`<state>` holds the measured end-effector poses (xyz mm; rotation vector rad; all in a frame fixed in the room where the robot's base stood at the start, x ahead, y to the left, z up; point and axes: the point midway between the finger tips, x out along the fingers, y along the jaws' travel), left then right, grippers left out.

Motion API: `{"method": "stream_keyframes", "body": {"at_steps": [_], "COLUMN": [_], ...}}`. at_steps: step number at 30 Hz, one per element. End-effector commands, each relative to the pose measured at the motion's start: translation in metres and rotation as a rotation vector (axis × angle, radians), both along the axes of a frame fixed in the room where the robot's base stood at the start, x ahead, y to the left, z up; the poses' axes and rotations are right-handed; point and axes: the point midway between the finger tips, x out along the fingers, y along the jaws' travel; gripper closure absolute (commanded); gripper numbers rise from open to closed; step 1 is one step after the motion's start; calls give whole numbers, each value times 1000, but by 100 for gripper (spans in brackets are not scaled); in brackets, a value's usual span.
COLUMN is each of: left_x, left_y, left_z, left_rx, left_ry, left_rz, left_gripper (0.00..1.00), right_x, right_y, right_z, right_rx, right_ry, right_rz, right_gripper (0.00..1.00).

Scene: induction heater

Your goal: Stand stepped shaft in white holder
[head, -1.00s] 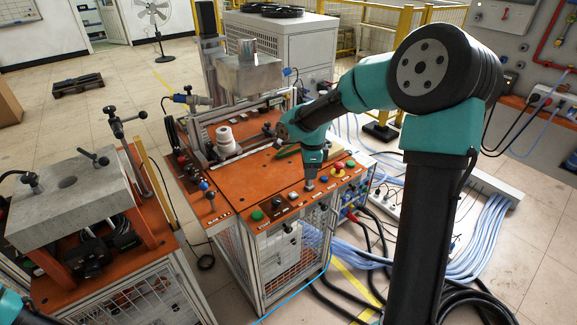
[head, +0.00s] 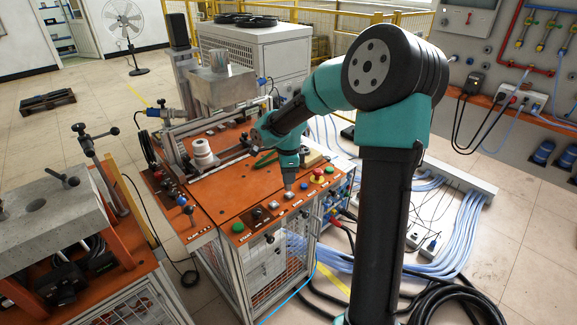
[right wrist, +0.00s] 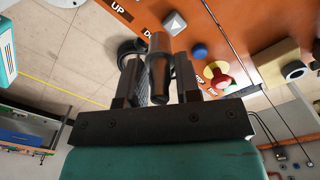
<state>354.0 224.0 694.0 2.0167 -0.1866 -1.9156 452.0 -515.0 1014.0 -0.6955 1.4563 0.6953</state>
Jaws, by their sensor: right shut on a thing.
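My right gripper (head: 288,186) points down over the front right part of the orange bench top, near the push buttons. In the right wrist view the right gripper (right wrist: 158,88) is shut on a dark grey metal stepped shaft (right wrist: 158,70), which sits between its two fingers. In the head view the shaft is too small to make out clearly. The white holder (head: 203,155), a stacked round white piece, stands upright on the left part of the bench top, to the left of the right gripper and apart from it. My left gripper is not in view.
A red emergency button (head: 318,178) and several other buttons line the bench's front edge. A metal block (head: 222,88) hangs above the bench's back. A wooden block (right wrist: 275,62) lies on the bench. The orange bench top (head: 225,190) between holder and gripper is mostly clear.

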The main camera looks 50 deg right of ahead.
Motion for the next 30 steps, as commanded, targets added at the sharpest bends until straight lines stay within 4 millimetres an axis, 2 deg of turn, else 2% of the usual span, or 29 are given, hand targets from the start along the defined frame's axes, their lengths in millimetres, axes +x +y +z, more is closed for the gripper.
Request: {"method": "stream_keyframes", "body": {"at_steps": [6,18,24,30], "left_x": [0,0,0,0], "left_y": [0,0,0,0], "left_z": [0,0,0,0], "left_rx": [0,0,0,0], "left_ry": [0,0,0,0], "left_rz": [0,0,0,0], "left_gripper": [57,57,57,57], "right_x": [30,79,92,92], "right_y": [-34,-91,-105,-105], "right_z": [-5,-12,-13,-13], "right_rx": [-1,-1,-1,0], "right_ry": [-1,-1,-1,0], "right_rz": [-3,-2,0,1], "right_gripper": [100,100,100,100]}}
